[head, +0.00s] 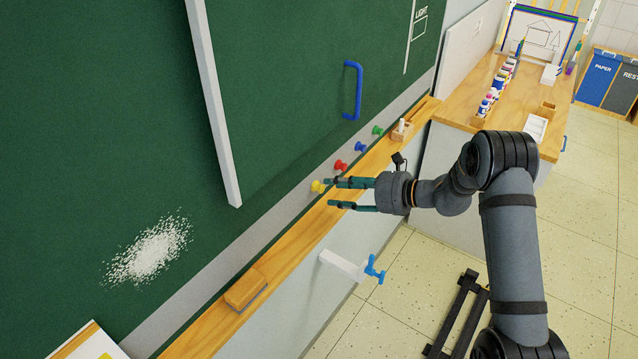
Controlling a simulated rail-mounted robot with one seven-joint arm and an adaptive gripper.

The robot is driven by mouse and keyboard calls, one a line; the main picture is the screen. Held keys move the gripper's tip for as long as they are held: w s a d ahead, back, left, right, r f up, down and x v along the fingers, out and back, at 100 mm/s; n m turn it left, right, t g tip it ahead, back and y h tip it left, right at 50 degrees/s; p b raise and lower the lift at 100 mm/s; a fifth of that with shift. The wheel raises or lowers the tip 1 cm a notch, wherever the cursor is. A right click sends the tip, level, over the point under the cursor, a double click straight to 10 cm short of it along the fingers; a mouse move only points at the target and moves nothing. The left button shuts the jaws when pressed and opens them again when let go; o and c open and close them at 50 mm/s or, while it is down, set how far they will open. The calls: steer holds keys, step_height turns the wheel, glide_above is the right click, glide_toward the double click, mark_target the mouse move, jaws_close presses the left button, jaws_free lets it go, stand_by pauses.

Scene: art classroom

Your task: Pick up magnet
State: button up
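Several round knob-shaped magnets sit in a row on the grey strip below the green chalkboard. They are a yellow magnet (317,186), a red magnet (340,165), a blue magnet (361,147) and a green magnet (377,130). My gripper (331,193) is open, with its two dark green fingers spread and pointing left towards the board. The upper fingertip overlaps the right edge of the yellow magnet in the picture. I cannot tell whether they touch. Nothing shows between the fingers.
A wooden ledge (300,238) runs under the board, with an eraser (245,288) and a chalk holder (401,133) on it. A white bracket with a blue tap-like handle (374,269) juts out below. A blue handle (353,91) sticks out from the board.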

mark_target(323, 190)
steer(key=a, duration=0.3)
steer(key=shift+w+f+p, duration=0.3)
steer(key=shift+f+p, duration=0.05)
steer(key=shift+f, duration=0.05)
steer(key=shift+d+f, duration=0.1)
steer(key=shift+w, duration=0.1)
steer(key=shift+c, duration=0.3)
steer(key=shift+c, duration=1.1)
steer(key=c, duration=0.6)
